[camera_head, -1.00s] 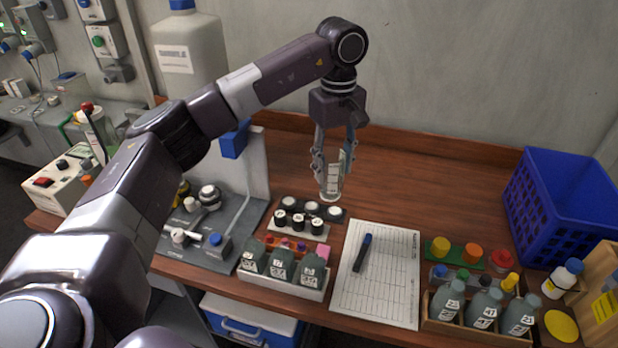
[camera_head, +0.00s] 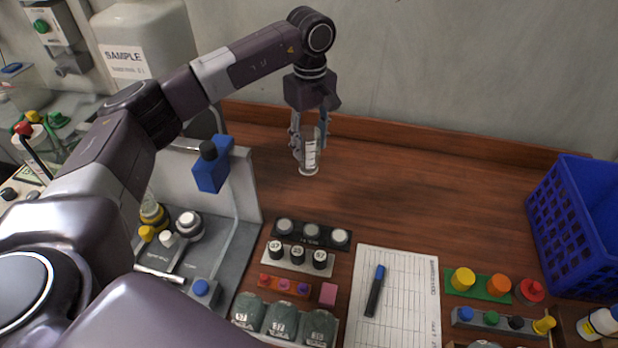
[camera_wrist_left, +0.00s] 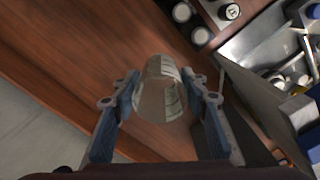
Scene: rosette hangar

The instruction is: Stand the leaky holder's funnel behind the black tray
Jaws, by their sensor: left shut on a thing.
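The funnel (camera_head: 310,162) is a clear cup-like piece with a printed label and a pale rim at its lower end. My left gripper (camera_head: 309,142) is shut on it and holds it upright behind the black tray. Whether its rim touches the table or hangs just above cannot be told. In the left wrist view the funnel (camera_wrist_left: 162,98) sits between the two fingers. The black tray (camera_head: 298,238) holds three round pale-topped pieces and stands nearer to me than the funnel. My right gripper is not in view.
In front of the black tray are a white rack (camera_head: 288,264) of small dark-bodied jars and several grey-green bottles (camera_head: 280,320). A grey stand with a blue clamp (camera_head: 212,165) rises at left. A marker lies on the paper sheet (camera_head: 405,275). The wooden table (camera_head: 420,190) is clear behind and right.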

